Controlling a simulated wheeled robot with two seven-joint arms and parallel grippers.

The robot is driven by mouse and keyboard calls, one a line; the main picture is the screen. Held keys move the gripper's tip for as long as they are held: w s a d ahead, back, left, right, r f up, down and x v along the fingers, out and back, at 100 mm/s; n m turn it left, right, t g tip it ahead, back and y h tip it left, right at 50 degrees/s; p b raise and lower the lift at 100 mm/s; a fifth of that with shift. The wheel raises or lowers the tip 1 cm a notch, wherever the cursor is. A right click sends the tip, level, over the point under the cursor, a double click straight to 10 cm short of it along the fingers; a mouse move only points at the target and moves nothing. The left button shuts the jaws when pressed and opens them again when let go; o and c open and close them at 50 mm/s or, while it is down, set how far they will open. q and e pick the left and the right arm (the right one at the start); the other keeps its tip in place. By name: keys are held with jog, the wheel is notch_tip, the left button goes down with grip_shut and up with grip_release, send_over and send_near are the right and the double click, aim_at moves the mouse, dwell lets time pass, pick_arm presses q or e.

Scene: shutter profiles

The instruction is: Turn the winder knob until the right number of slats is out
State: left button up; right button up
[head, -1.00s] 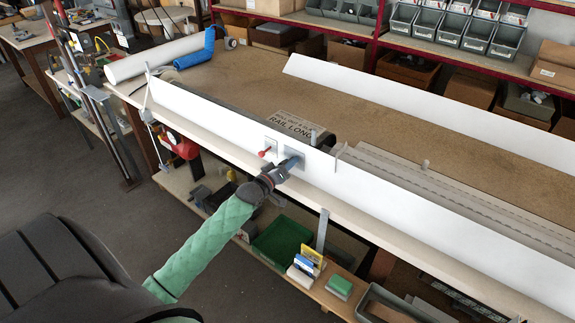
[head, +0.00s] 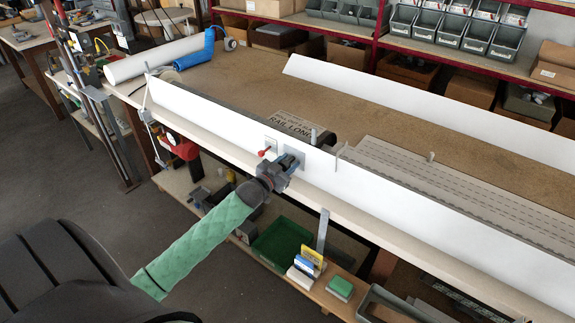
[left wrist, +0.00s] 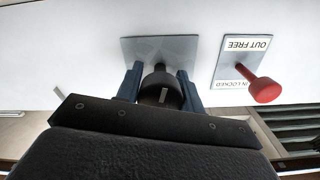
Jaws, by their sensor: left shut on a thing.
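My left gripper (head: 290,161) is at the front of the long white board; in the left wrist view its two fingers (left wrist: 158,88) are shut on the sides of the dark winder knob (left wrist: 162,92). The knob sits on a grey plate (left wrist: 133,48) on the white face. Beside it a red-tipped lever (left wrist: 263,90) stands on a label plate reading OUT FREE and IN LOCKED; it also shows in the head view (head: 263,152). Grey slats (head: 440,190) with dashed lines lie on the bench behind the board, right of the knob. My right gripper is not in view.
A printed sign (head: 300,125) lies on the bench behind the board. A second white board (head: 420,102) runs along the far side. A green crate (head: 283,243) stands on the shelf below.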

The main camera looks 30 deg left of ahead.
pick_arm(q)
jog(key=m, duration=0.3)
jog(key=shift+f+m+b, duration=0.15)
jog(key=shift+m+b, duration=0.2)
jog(key=shift+m, duration=0.45)
jog(key=m, duration=0.2)
jog(key=shift+m+b, duration=0.35)
jog(key=shift+m, duration=0.05)
jog(key=m, duration=0.3)
jog(key=shift+m+b, duration=0.3)
jog(key=shift+m, duration=1.6)
jog(key=shift+m+b, duration=0.35)
jog(key=shift+m, duration=0.65)
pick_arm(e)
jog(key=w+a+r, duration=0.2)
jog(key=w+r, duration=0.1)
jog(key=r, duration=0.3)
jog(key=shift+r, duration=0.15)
pick_arm(q)
jog(key=shift+m, duration=0.3)
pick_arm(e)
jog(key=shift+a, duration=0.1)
